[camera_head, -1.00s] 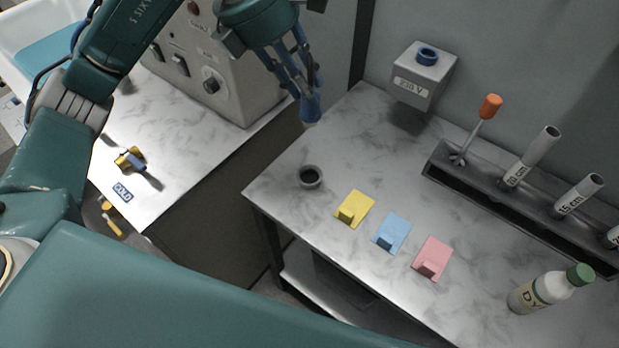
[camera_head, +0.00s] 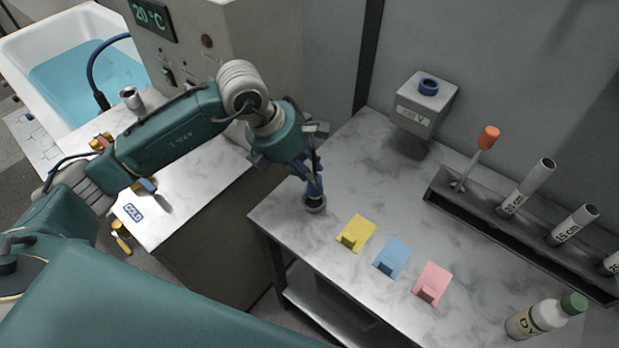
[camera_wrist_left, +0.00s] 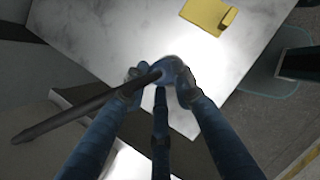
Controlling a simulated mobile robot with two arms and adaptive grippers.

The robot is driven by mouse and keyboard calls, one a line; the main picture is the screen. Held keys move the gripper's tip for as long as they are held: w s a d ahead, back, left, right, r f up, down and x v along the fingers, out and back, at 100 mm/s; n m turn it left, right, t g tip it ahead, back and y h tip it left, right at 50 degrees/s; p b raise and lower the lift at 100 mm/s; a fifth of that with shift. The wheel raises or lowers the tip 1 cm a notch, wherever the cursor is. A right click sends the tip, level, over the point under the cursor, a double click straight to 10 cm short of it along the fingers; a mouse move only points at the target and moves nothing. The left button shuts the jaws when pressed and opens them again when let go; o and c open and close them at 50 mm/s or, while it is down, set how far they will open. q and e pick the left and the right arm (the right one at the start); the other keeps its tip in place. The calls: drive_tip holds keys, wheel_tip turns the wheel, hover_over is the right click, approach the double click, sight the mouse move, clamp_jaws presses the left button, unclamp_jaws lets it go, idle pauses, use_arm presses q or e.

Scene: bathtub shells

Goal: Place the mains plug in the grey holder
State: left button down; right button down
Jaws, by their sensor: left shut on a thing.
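My left gripper (camera_head: 312,182) points down over the table with its blue fingers shut on the blue mains plug (camera_head: 315,191). In the left wrist view the plug (camera_wrist_left: 171,72) sits between the fingertips, and a dark cord (camera_wrist_left: 85,108) runs from it to the left. The plug's lower end is at the holder's mouth in the head view. I cannot tell how deep it is inside. The holder is not made out in the wrist view. My right gripper is not in view.
Yellow (camera_head: 356,232), blue (camera_head: 392,257) and pink (camera_head: 432,284) stands lie to the right of the holder. A grey socket box (camera_head: 424,100) is on the wall. A rack (camera_head: 470,217) with tubes and a bottle (camera_head: 537,318) stand further right.

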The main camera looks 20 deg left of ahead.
sight(309, 189)
use_arm(q)
wheel_tip(309, 189, down, 4)
drive_tip(key=shift+r+p, duration=0.25)
drive_tip(key=shift+p, duration=0.15)
drive_tip(key=c, duration=1.9)
unclamp_jaws()
drive_tip(key=shift+f, duration=0.1)
drive_tip(key=o, duration=0.5)
